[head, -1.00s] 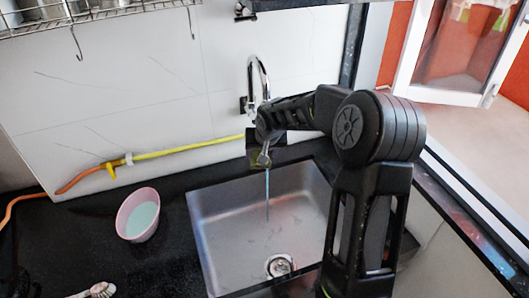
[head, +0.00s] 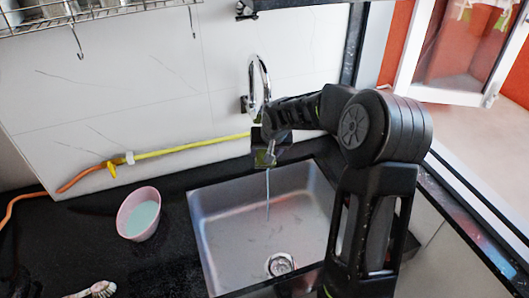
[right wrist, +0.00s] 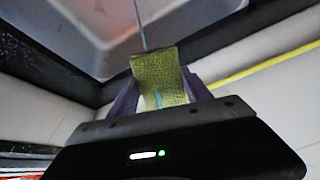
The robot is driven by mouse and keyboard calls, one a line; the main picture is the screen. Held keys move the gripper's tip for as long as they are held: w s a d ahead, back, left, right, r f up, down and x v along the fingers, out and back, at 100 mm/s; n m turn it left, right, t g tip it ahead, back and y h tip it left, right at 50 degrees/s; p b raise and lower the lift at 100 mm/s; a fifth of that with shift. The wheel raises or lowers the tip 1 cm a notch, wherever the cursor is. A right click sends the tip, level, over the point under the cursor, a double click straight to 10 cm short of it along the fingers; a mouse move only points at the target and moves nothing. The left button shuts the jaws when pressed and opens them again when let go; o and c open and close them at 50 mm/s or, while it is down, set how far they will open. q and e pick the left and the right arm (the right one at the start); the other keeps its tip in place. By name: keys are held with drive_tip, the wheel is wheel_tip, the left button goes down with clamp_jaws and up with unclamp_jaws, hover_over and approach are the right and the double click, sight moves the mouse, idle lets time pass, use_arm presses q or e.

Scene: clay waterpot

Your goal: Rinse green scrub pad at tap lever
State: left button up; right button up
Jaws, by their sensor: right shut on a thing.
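My right gripper (head: 268,153) is under the chrome tap (head: 260,82), shut on the green scrub pad (head: 263,158). In the right wrist view the pad (right wrist: 159,72) sits upright between the two fingers (right wrist: 160,90), with a pale streak of water over its face. A thin water stream (head: 267,190) runs below the pad into the steel sink (head: 222,225), and it also shows beyond the pad in the right wrist view (right wrist: 139,25). The tap lever cannot be made out behind my arm. My left gripper is out of view.
A pink bowl (head: 126,212) with pale green inside stands on the black counter (head: 165,250) left of the sink. A brush (head: 98,290) lies at the front left. A yellow hose (head: 190,146) runs along the wall. An open window (head: 465,50) is at the right.

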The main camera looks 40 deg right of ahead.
drive_tip(key=shift+a, duration=0.1)
idle(0.3)
drive_tip(key=shift+w+a+b, duration=0.4)
drive_tip(key=shift+s+a, duration=0.1)
idle(0.4)
drive_tip(key=shift+s+a+f+b, duration=0.1)
drive_tip(key=shift+s+a+b, duration=0.25)
drive_tip(key=shift+s+b, duration=0.2)
drive_tip(key=s+a+b, duration=0.3)
drive_tip(key=s+a, duration=0.1)
drive_tip(key=s, duration=0.1)
drive_tip(key=shift+b, duration=0.35)
drive_tip(key=shift+r, duration=0.2)
idle(1.0)
drive_tip(key=s+a+r, duration=0.3)
drive_tip(key=s+r, duration=0.1)
idle(0.5)
